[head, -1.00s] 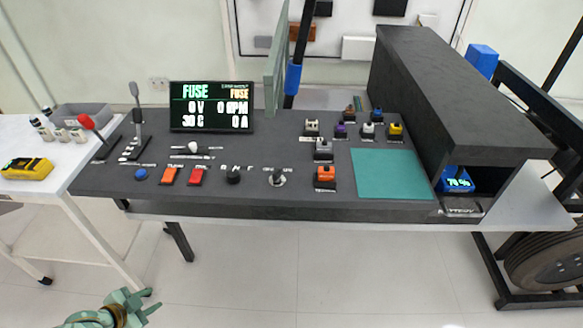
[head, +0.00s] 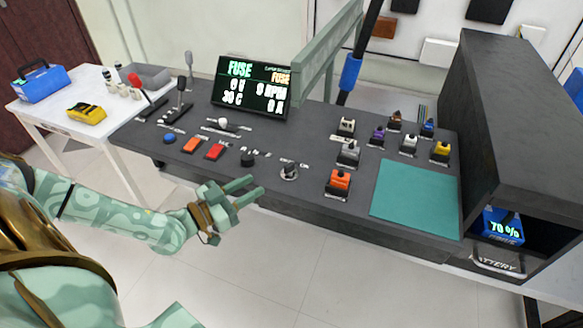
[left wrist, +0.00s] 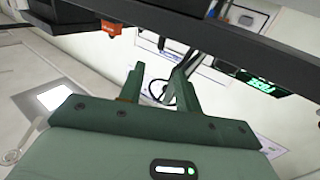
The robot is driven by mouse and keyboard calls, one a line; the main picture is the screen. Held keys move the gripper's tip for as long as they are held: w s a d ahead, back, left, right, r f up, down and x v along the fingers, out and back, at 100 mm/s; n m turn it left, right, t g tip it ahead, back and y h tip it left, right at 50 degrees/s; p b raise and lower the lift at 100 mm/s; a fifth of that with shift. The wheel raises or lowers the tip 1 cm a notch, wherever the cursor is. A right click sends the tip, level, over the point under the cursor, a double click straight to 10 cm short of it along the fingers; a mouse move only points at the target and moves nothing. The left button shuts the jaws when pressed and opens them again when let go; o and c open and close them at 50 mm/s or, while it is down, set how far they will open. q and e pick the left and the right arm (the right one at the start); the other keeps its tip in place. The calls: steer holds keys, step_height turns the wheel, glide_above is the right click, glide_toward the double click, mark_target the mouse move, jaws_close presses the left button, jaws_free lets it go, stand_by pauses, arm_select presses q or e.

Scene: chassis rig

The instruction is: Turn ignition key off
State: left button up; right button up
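The ignition key switch (head: 289,171) is a small silver knob on the front part of the dark console, right of a black rotary knob (head: 247,160). The key's exact angle is too small to read. My left gripper (head: 257,186) is in front of the console's front edge, just left of and nearer than the key, not touching it. Its two fingers are apart with nothing between them. They also show apart in the left wrist view (left wrist: 160,85), where I cannot make out the key. My right gripper is not in view.
The console (head: 330,215) carries orange (head: 191,145) and red (head: 214,151) switches, a display (head: 249,87) reading FUSE and a green mat (head: 414,199). A dark housing (head: 515,120) rises at right. A green beam (head: 320,50) stands behind. Open floor lies in front.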

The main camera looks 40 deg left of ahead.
mark_target(284, 169)
arm_select(q)
steer(key=b+x, duration=0.1)
steer(key=x, duration=0.2)
steer(key=b+x, duration=0.1)
steer(key=x, duration=0.3)
steer(key=b+x, duration=0.1)
steer(key=x, duration=0.3)
steer(key=shift+f, duration=0.25)
steer(key=shift+w+d+r, duration=0.1)
steer(key=shift+w+d, duration=0.05)
steer(key=shift+w, duration=0.3)
jaws_close()
